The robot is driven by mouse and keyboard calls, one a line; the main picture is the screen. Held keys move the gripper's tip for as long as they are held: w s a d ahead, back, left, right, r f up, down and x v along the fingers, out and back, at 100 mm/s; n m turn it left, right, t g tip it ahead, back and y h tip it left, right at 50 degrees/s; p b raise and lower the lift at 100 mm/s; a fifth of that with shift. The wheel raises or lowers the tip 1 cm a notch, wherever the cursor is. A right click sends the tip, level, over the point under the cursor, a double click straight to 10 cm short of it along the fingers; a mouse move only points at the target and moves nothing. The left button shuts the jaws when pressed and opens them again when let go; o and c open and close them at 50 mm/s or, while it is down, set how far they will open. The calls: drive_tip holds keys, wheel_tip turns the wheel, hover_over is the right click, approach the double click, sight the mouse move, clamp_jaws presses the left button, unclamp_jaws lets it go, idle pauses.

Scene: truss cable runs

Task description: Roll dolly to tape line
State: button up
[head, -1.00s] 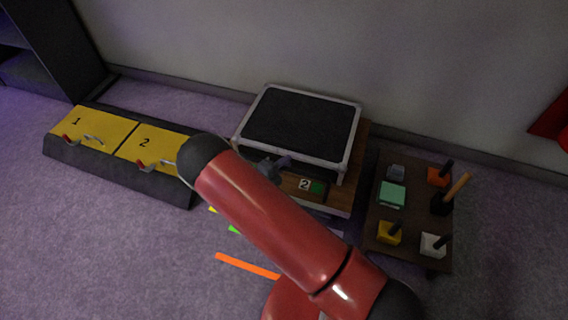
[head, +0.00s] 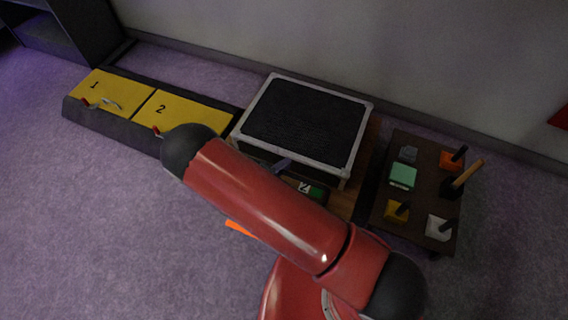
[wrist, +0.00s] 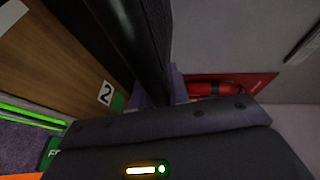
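The dolly (head: 345,201) is a low wooden platform by the wall, with a silver-edged black-topped case (head: 305,122) on it. Its wooden front with a "2" label (wrist: 106,93) fills the left of the wrist view. My gripper (head: 281,167) is at the case's front side, mostly hidden behind my red arm. In the wrist view, purple-grey fingers (wrist: 160,90) show on both sides of a dark bar (wrist: 130,40); whether they grip it is unclear. An orange tape strip (head: 240,229) lies on the floor, partly covered by my arm. A bright green line (wrist: 32,116) shows in the wrist view.
A dark low unit with yellow panels (head: 186,113) marked 1 and 2 stands left of the dolly. A dark board (head: 424,204) with several coloured blocks and handles stands close on the right. The wall is behind. Carpet at front left is clear.

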drive_tip(key=o, duration=0.4)
drive_tip(key=v, duration=0.7)
drive_tip(key=shift+s+a, duration=0.25)
drive_tip(key=shift+a, duration=0.05)
drive_tip(key=shift+r, duration=0.15)
